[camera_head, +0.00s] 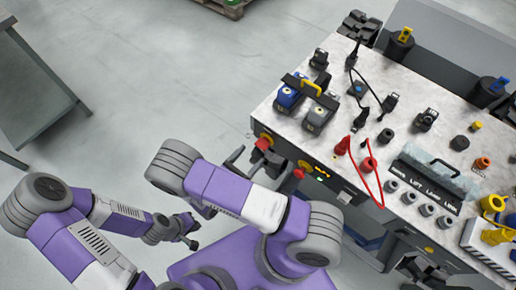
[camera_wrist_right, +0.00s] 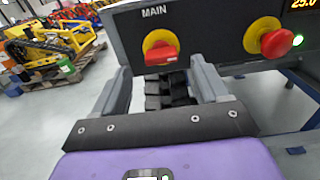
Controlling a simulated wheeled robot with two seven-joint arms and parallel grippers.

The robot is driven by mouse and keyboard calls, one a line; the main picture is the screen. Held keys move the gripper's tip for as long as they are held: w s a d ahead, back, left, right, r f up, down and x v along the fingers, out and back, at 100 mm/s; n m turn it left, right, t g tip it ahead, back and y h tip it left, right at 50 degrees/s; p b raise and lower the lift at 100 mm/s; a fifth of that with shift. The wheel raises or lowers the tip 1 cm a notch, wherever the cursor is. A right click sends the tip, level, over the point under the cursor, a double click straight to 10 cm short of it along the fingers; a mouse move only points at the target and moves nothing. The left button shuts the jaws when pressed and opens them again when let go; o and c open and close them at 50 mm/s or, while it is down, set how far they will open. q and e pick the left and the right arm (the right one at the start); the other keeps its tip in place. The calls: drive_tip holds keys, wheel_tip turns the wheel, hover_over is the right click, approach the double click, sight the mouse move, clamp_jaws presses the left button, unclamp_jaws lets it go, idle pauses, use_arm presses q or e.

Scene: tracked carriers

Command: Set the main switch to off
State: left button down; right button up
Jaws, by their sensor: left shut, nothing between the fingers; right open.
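The main switch (camera_wrist_right: 162,53) is a red turn handle on a round yellow plate under the word MAIN on the dark front panel. Its handle lies roughly level across the plate. In the head view the switch (camera_head: 264,143) is at the left end of the bench front. My right gripper (camera_wrist_right: 160,72) is open in front of it, one finger to each side in the picture. I cannot tell whether a finger touches it. In the head view the right gripper (camera_head: 252,160) is partly hidden by its arm. My left gripper (camera_head: 192,242) is shut and empty, low at the left, away from the panel.
A red mushroom button (camera_wrist_right: 276,43) on a yellow plate sits right of the switch, with a lit green lamp and a display near it. The bench top (camera_head: 278,122) carries several tools, cables and sockets. A grey table (camera_head: 35,85) stands far left, with free floor between.

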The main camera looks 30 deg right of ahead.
sight(259, 147)
drive_tip(key=x, duration=0.5)
drive_tip(key=shift+b, duration=0.35)
drive_tip(key=c, duration=1.1)
drive_tip(key=shift+o, duration=0.2)
